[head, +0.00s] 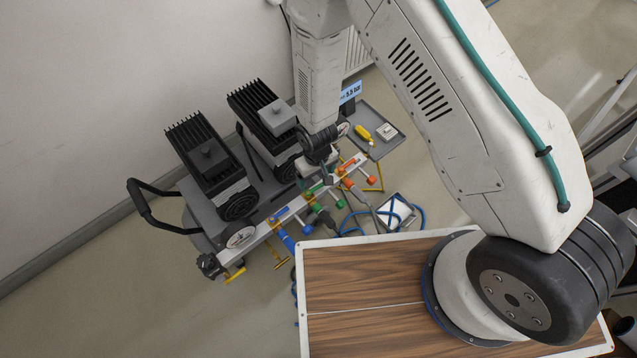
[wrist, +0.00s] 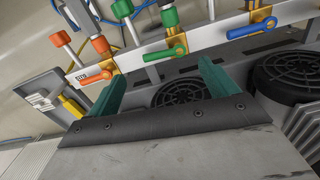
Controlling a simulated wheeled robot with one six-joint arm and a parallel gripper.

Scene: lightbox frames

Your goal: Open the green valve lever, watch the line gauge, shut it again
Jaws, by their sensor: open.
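The green lever (wrist: 165,53) sits on a brass valve on the white manifold bar in the wrist view, lying nearly along the bar. In the head view it (head: 315,188) is small and partly hidden by my wrist. My gripper (wrist: 163,72) is open, its two teal fingers apart and nothing between them. The green lever shows beyond and between the fingertips; contact is not visible. A blue display (head: 350,92) reading about 5.5 bar stands behind the bar. A round white dial (head: 240,237) is at the bar's near left end; its needle is too small to read.
An orange lever (wrist: 95,78) and a blue lever (wrist: 252,29) flank the green one on the bar. Two black finned pump units (head: 211,165) stand behind. A grey tray (head: 386,148) holds a yellow tool. The wooden-topped platform (head: 350,280) is clear at left.

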